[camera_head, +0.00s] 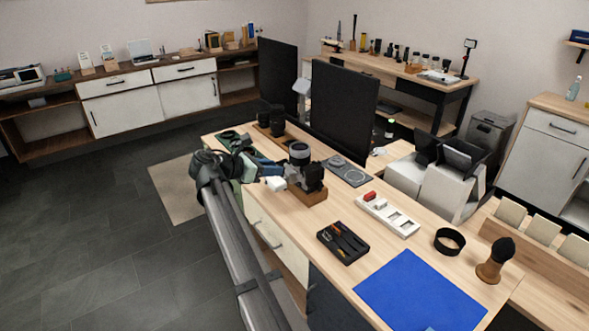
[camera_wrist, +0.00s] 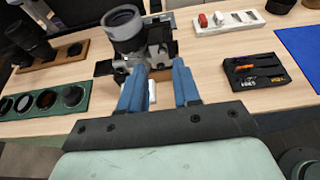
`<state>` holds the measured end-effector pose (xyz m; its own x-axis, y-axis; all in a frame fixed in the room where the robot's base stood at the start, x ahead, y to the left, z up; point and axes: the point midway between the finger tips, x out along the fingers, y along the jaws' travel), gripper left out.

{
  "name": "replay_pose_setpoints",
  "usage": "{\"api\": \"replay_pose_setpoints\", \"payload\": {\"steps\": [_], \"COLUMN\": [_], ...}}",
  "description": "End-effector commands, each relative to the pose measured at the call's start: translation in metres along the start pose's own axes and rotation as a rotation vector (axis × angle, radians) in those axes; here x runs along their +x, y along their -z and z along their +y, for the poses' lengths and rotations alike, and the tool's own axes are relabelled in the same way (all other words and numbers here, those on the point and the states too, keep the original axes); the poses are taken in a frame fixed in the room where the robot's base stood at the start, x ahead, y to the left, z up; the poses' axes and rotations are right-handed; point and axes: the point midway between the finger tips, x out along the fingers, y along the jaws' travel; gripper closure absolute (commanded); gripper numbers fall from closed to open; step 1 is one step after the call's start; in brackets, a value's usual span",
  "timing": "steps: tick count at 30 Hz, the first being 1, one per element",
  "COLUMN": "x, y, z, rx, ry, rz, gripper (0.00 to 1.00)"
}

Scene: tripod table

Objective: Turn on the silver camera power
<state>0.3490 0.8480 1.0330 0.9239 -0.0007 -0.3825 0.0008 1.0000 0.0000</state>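The silver camera (camera_wrist: 122,28) shows at the top of the wrist view, with its large lens to the left and silver and black body parts to the right. In the head view the camera (camera_head: 300,154) stands on a wooden block on the table. My gripper (camera_wrist: 158,68) has two blue fingers, apart, with their tips at the near edge of the camera body. Whether they touch it I cannot tell. In the head view my gripper (camera_head: 268,168) is just left of the camera. The power switch is too small to make out.
A small white box (camera_head: 275,184) is on the table below the fingers. A black tool tray (camera_head: 342,242), a white tray (camera_head: 388,215) and a blue mat (camera_head: 420,292) lie to the right. A green lens holder (camera_wrist: 45,101) lies left in the wrist view. A dark monitor (camera_head: 343,105) stands behind.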

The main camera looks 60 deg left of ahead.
Motion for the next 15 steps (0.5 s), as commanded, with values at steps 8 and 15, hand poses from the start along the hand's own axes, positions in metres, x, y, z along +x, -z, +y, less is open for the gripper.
{"api": "replay_pose_setpoints", "payload": {"steps": [8, 15], "x": [0.051, 0.081], "y": [0.001, 0.0], "z": [0.0, 0.0], "rx": [0.0, 0.001], "ry": [0.002, 0.0], "rz": [0.001, 0.001], "gripper": [0.68, 0.68]}}
